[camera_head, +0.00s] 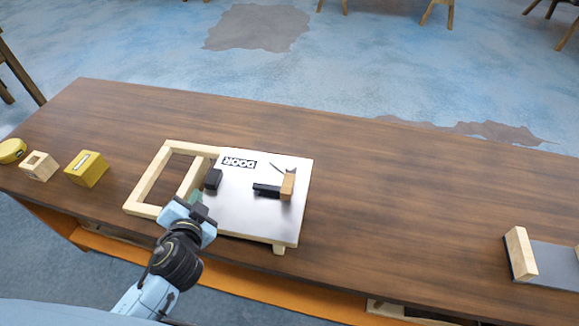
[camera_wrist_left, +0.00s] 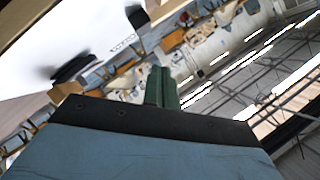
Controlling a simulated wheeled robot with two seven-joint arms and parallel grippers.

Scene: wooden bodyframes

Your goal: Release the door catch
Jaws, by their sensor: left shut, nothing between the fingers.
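The door is a pale metal panel (camera_head: 245,215) marked "DOOR", upside down, on a light wooden frame (camera_head: 152,180) on the table. On the panel are a small black block (camera_head: 213,179) near its left edge and a black bar (camera_head: 266,190) meeting an upright wooden block (camera_head: 288,186) at right. I cannot tell which of these is the catch. My left gripper (camera_head: 196,197) is shut and empty at the panel's left edge, just below the black block; contact is unclear. In the left wrist view its green fingers (camera_wrist_left: 162,86) are together, with the panel (camera_wrist_left: 75,25) beyond.
On the table's left are a yellow round item (camera_head: 12,151), a hollow wooden block (camera_head: 40,166) and a yellow box (camera_head: 86,169). A grey plate with a wooden end block (camera_head: 520,253) is at far right. The table (camera_head: 400,200) between is clear.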

